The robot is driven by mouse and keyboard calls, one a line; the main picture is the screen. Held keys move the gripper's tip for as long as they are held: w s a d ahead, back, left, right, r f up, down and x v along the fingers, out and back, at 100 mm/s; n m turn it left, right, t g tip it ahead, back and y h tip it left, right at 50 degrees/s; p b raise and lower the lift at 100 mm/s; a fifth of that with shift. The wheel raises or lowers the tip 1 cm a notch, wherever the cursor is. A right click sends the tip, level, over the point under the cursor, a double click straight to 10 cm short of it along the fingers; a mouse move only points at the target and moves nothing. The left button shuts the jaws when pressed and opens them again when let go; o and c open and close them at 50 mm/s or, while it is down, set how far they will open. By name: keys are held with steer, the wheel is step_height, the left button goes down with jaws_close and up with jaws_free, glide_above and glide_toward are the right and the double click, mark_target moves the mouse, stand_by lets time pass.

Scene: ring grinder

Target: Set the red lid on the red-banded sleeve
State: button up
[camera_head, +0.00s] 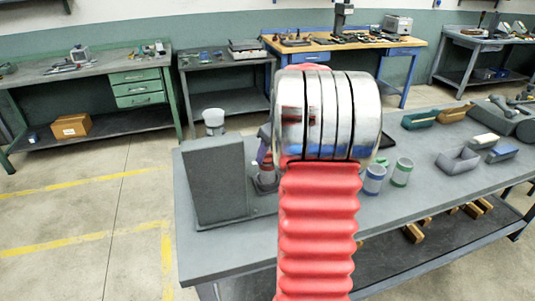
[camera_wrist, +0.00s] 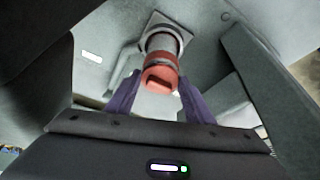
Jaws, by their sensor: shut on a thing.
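In the wrist view the red lid (camera_wrist: 160,82), with a raised grip on top, is between the purple fingers of my gripper (camera_wrist: 159,84), which is shut on it. The lid is in line with the grey sleeve (camera_wrist: 161,43) on a square base. I cannot tell if the lid touches the sleeve or is just above it, and the sleeve's red band cannot be told from the lid. In the head view my arm hides most of this. Only a purple fingertip and a reddish piece over a dark base (camera_head: 265,184) show beside the grey block.
The tall grey block (camera_head: 221,183) stands close on the left. A blue-banded sleeve (camera_head: 374,180) and a green-banded sleeve (camera_head: 402,172) stand to the right on the grey table (camera_head: 430,215). A pale cup (camera_head: 214,122) is behind the block. Trays and blocks lie farther right.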

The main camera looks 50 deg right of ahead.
steer(key=shift+s+f, duration=0.15)
steer(key=shift+s, duration=0.15)
steer(key=shift+w+r, duration=0.1)
steer(key=shift+r, duration=0.1)
stand_by(0.9)
steer(key=shift+f, duration=0.1)
stand_by(0.3)
steer(key=o, duration=1.1)
steer(key=shift+o, duration=0.3)
steer(key=o, duration=0.5)
steer(key=shift+c, duration=0.2)
